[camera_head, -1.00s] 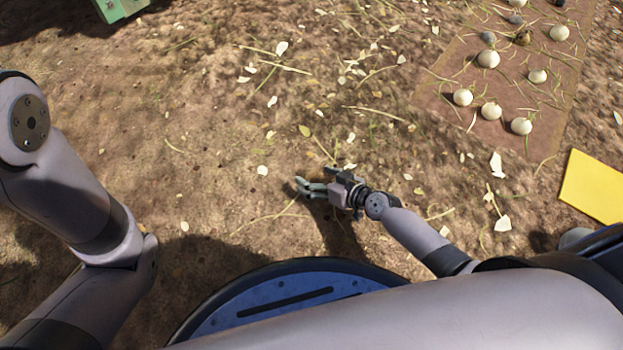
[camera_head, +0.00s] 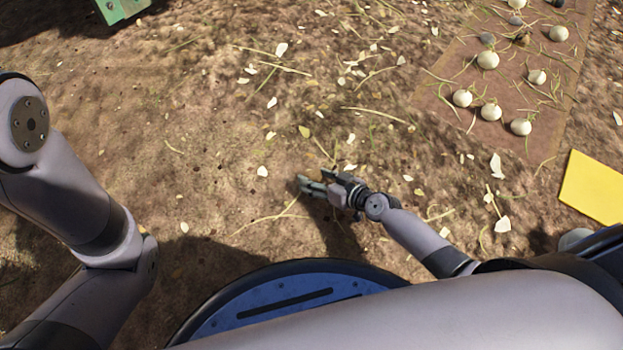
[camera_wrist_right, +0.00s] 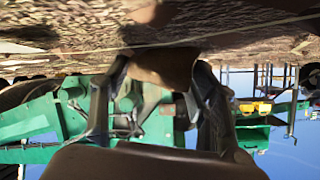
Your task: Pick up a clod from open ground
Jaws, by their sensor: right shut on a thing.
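My right gripper (camera_head: 312,186) is low over the bare soil in the middle of the head view, its fingers pointing left. In the right wrist view my right gripper (camera_wrist_right: 158,85) is shut on a brown clod (camera_wrist_right: 162,66), which sits between the two fingertips. The clod is close to the ground, and I cannot tell whether it still touches it. In the head view the clod cannot be made out at the fingers. My left arm shows at the left, but its gripper is out of view.
A brown strip (camera_head: 440,105) at the upper right bears several pale onions (camera_head: 521,127) and a few dark lumps (camera_head: 487,39). A yellow panel (camera_head: 595,187) lies at the right. Green machinery (camera_head: 122,8) stands at the top left. The soil left of the gripper is open, with scattered straw and dry leaves.

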